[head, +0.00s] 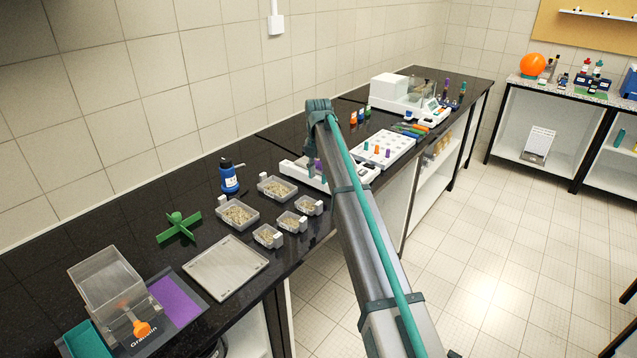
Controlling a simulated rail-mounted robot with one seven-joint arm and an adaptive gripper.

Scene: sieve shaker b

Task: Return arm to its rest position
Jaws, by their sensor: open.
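My arm (365,235) reaches from the bottom edge up over the front of the black bench. Its far end bends down at the top, and my gripper (311,148) hangs there above the bench, near a white device (303,172). The gripper is open and no held object shows. Its fingers are small, dark and partly hidden behind the arm. A small purple object (318,164) shows close below it; I cannot tell whether they touch.
Several sample trays (238,213), a blue bottle (229,176), a green cross-shaped piece (178,228) and a flat metal tray (226,267) stand left. A white rack (382,148) and a white machine (405,97) stand behind right. The floor (500,240) at right is clear.

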